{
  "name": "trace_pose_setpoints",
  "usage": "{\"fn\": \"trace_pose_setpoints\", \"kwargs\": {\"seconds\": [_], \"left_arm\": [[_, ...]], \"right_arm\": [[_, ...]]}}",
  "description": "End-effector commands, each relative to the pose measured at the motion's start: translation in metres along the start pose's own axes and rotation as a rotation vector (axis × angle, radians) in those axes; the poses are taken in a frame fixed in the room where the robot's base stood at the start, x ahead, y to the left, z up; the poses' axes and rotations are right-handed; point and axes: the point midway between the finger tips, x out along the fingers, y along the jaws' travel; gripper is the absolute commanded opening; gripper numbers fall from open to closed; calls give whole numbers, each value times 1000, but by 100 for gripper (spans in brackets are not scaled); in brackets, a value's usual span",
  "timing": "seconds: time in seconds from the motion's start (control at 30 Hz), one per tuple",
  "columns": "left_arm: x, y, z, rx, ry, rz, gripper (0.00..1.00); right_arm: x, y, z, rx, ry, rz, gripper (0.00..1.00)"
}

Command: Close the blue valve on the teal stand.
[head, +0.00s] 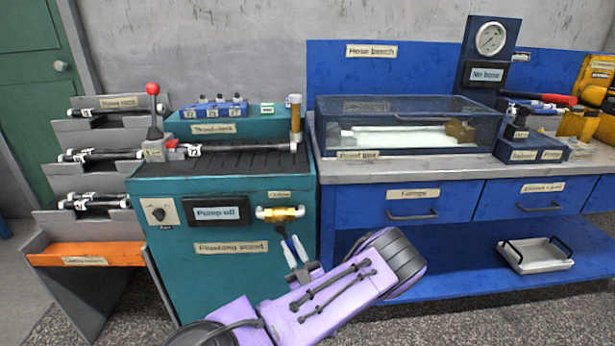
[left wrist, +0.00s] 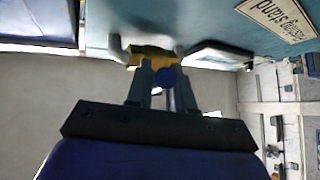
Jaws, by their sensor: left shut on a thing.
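The teal stand (head: 230,275) is at the left of the head view, with a "Pump off" display on its front. To the right of the display is a valve with a yellow body (head: 280,213) between pale pipe ends. My left gripper (head: 289,240) reaches up to it from below. In the left wrist view, the blue valve handle (left wrist: 165,77) shows as a round end between the fingers of my left gripper (left wrist: 163,82), which is shut on it. The yellow body (left wrist: 150,57) is just behind. The fingers partly hide the handle, so its exact angle is unclear. My right gripper is out of view.
A red-knobbed lever (head: 153,90) and a black ribbed tray (head: 225,160) are on top of the stand. A grey rack of hoses (head: 95,130) stands left. A blue bench (head: 365,215) with a clear tank (head: 405,125) stands close on the right.

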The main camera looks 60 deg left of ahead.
Motion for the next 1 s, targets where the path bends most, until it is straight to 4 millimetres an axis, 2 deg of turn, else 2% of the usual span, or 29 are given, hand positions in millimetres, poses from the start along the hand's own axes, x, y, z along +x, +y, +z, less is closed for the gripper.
{"fn": "trace_pose_setpoints", "kwargs": {"seconds": [0.1,0.5,1.0], "left_arm": [[0,-9,3,71,20,73,0],[6,-25,2,235,65,242,0],[9,-29,0,282,78,287,0]], "right_arm": [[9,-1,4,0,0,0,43],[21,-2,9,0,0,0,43],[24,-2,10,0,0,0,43]]}}
